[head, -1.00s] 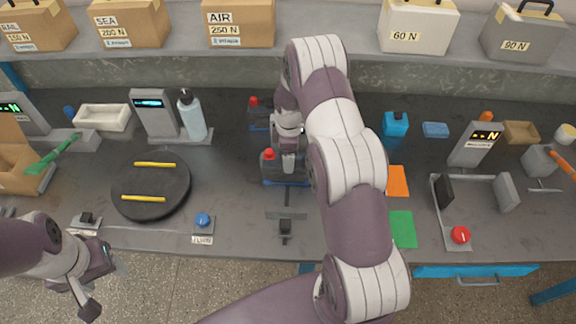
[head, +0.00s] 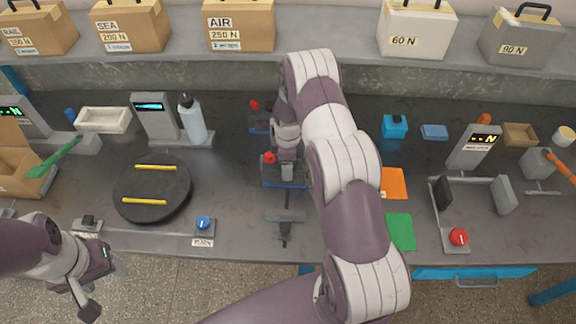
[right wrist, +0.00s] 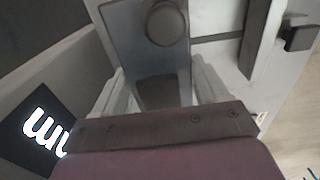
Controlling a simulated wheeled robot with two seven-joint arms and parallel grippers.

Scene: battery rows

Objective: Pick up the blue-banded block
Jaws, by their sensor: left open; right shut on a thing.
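A dark block with a blue band along its base (head: 271,182) and a red cap stands near the middle of the bench in the head view. My right gripper (head: 287,174) reaches down onto it and partly hides it. In the right wrist view the two pale fingers close on a grey-blue body (right wrist: 146,50) with a round dark knob; its band does not show there. A second dark block with a red cap and blue base (head: 258,120) stands behind, partly hidden by my right arm. My left gripper (head: 103,288) is open and empty, in front of the bench at lower left.
A round black plate (head: 138,205) with two yellow strips lies to the left. A dark slotted fixture (head: 285,217) lies just in front of the block. Orange (head: 395,182) and green (head: 402,230) pads lie to the right. A bottle (head: 193,122) stands back left.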

